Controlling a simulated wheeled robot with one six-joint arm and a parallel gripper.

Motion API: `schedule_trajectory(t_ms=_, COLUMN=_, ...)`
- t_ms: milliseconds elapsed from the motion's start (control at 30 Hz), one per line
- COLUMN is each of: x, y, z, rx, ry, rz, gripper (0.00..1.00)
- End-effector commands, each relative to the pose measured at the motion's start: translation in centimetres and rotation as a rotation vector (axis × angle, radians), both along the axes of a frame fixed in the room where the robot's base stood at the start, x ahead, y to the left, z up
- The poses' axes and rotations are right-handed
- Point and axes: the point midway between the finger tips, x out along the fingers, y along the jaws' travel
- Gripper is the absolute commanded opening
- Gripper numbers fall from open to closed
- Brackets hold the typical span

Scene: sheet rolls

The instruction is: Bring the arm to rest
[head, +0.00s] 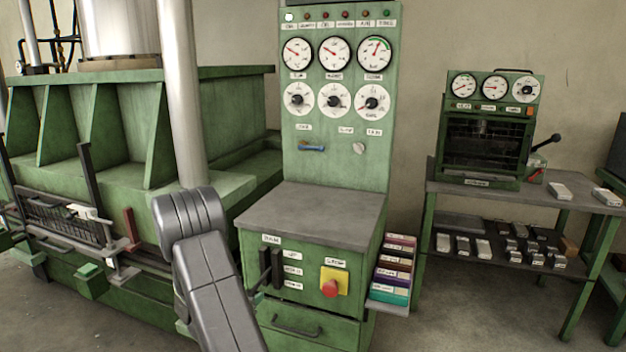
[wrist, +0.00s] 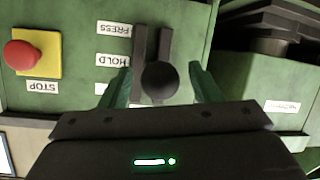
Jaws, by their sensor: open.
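My gripper (wrist: 160,84) is open in the wrist view. Its two greenish fingers stand either side of a black lever with a round knob (wrist: 160,80), with gaps between the fingers and the knob. The lever's slot is on a green panel beside the PRESS (wrist: 113,28) and HOLD (wrist: 110,61) labels; a third label is mostly hidden by a finger. In the head view my grey arm (head: 205,265) reaches down in front of the green press, left of the lever housing (head: 271,268). The gripper itself is hidden there.
A red stop button on a yellow plate (head: 333,283) sits right of the lever. A gauge panel (head: 338,160) rises above the console's grey top (head: 310,212). Colored boxes (head: 392,270) sit on a side shelf. A bench (head: 520,190) with a small oven (head: 487,145) stands right.

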Motion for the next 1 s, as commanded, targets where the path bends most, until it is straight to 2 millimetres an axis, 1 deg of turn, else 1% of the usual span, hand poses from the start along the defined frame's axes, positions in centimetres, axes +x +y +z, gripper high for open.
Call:
schedule_trajectory(t_ms=33, x=0.8, y=-0.2, z=-0.4, rx=0.001, ry=0.001, rz=-0.001, gripper=0.57)
schedule_trajectory(t_ms=100, x=1.5, y=-0.4, z=-0.6, rx=0.0, ry=0.0, rz=-0.001, gripper=0.57)
schedule_trajectory(t_ms=267, x=2.6, y=-0.7, z=-1.1, rx=-0.001, ry=0.002, rz=0.001, gripper=0.57)
schedule_trajectory(t_ms=667, x=2.5, y=-0.6, z=-1.1, rx=-0.001, ry=0.0, rz=0.001, gripper=0.57)
schedule_trajectory(t_ms=833, x=1.7, y=-0.3, z=-0.5, rx=0.0, ry=0.0, rz=0.002, gripper=0.57)
schedule_trajectory(t_ms=1000, x=-0.8, y=0.3, z=0.4, rx=0.0, ry=0.001, rz=0.003, gripper=0.57)
